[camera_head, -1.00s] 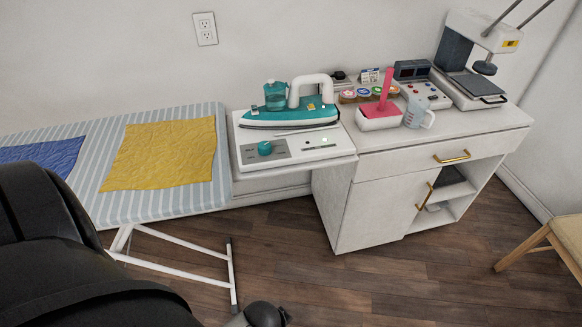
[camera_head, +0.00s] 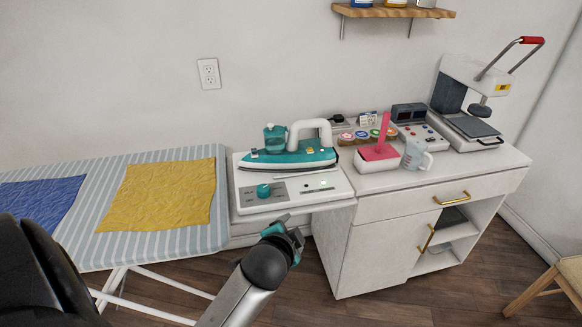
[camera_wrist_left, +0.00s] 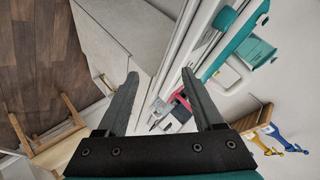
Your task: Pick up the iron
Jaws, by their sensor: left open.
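The iron (camera_head: 288,158) is teal with a white handle. It rests on the white ironing base (camera_head: 330,193), which has a teal dial, at the right end of the ironing board. In the left wrist view part of the teal iron (camera_wrist_left: 235,28) shows at the upper right. My left gripper (camera_head: 284,226) is just in front of and below the base's front edge, apart from the iron. In the left wrist view its two fingers (camera_wrist_left: 162,95) are spread with nothing held between them. My right gripper is not in view.
A striped ironing board (camera_head: 170,242) carries blue and yellow cloths. Right of the base, the white cabinet (camera_head: 440,183) holds a pink-and-white container (camera_head: 378,154), a measuring cup (camera_head: 416,155), small jars and a heat press (camera_head: 470,110). A wooden chair (camera_head: 545,290) stands at the far right.

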